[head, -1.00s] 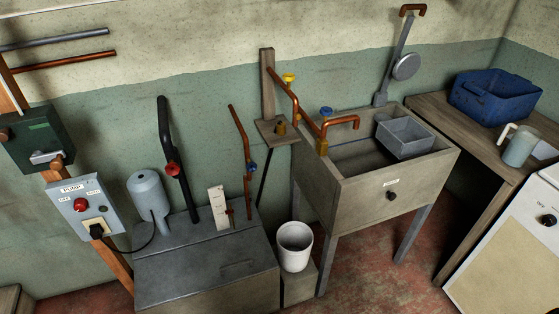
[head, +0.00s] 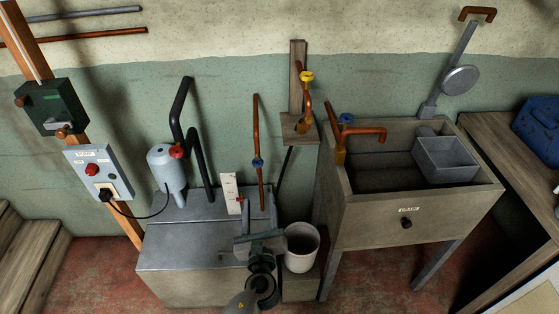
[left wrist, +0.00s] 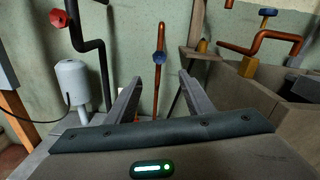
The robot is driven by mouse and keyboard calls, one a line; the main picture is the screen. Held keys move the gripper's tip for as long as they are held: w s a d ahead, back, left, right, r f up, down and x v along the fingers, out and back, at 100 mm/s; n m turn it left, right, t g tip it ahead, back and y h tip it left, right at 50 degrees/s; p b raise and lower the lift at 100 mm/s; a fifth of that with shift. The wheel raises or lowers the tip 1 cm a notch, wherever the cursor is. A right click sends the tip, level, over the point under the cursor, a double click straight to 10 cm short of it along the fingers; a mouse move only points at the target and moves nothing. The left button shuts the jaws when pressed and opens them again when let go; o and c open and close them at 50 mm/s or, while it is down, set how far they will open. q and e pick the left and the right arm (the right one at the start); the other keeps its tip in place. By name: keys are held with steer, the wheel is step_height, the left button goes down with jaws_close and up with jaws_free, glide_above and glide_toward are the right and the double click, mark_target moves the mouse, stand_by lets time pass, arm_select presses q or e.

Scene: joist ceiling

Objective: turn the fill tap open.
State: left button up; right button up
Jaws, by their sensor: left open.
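Several taps are in view, and no label shows which one is the fill tap. A blue-handled tap (head: 257,162) sits on the upright copper pipe (head: 257,125) behind the metal tank. In the left wrist view this blue handle (left wrist: 159,57) appears between and beyond my fingertips. My left gripper (head: 259,207) is open and empty above the tank's right part, apart from the tap. Other taps are a red one (head: 177,152) on the black pipe, a yellow one (head: 306,77) on copper pipe, and a blue one (head: 346,119) at the sink. My right gripper is not in view.
The metal tank (head: 185,256) has a grey cylinder (head: 166,170) and a white gauge strip (head: 229,192) on it. A white bucket (head: 301,247) stands right of my gripper. The sink (head: 370,218) and the pump switch box (head: 95,172) flank the tank.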

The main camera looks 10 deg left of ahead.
arm_select(q)
steer(key=shift+a+r, duration=0.15)
steer(key=shift+r, duration=0.05)
steer(key=p, duration=0.3)
glide_toward(258, 164)
steer(key=x, duration=0.9)
steer(key=shift+w+a, duration=0.15)
steer(key=shift+w, duration=0.2)
steer(key=shift+w+a, duration=0.15)
steer(key=shift+w, duration=0.35)
